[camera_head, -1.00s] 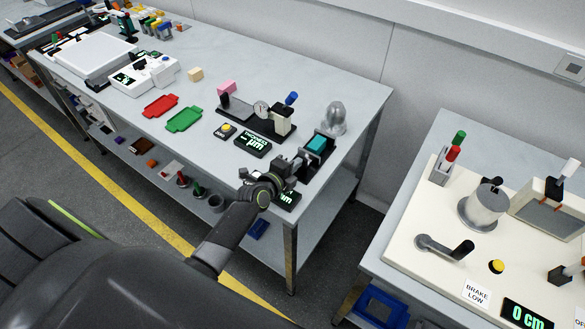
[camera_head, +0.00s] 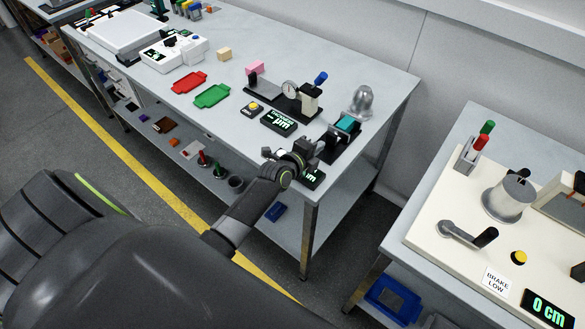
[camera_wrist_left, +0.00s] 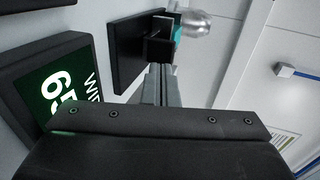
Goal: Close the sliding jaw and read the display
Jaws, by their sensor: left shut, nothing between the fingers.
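The sliding-jaw fixture is a black block with a teal piece (camera_head: 347,124) in it, near the right corner of the long bench. In the left wrist view its black body (camera_wrist_left: 128,45) and a sliver of teal show ahead of the fingers. My left gripper (camera_head: 322,148) is shut and empty, right up at the fixture's near side. Its closed grey fingers (camera_wrist_left: 160,72) point at the dark block; I cannot tell whether they touch it. The dark display (camera_head: 312,178) beside the wrist is partly hidden.
A dial-gauge stand (camera_head: 290,90), a thickness display (camera_head: 279,121), a yellow button (camera_head: 252,107) and a silver dome (camera_head: 362,100) stand close by. Green (camera_head: 212,96) and red (camera_head: 189,82) trays lie further left. A second bench is at right, across a gap.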

